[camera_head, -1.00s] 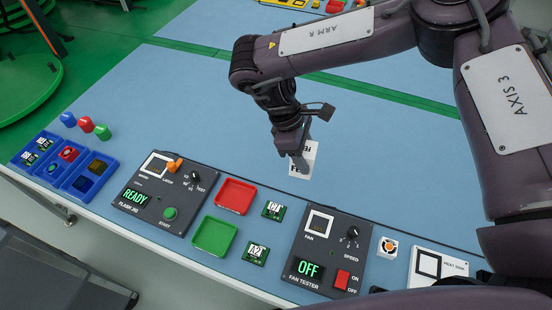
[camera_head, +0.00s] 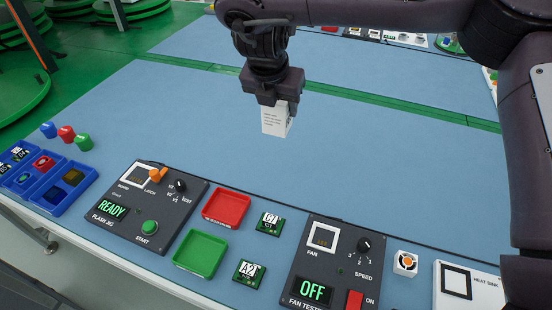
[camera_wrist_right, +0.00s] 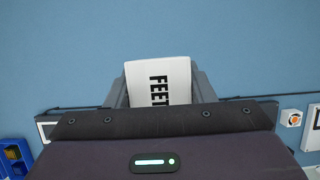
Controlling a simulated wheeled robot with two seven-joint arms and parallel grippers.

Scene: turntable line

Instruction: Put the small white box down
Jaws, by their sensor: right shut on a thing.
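The small white box (camera_head: 275,120) hangs from my right gripper (camera_head: 274,100) over the blue table, behind the red and green trays. My left gripper is not in view.
The blue table (camera_head: 180,110) is clear around the box.

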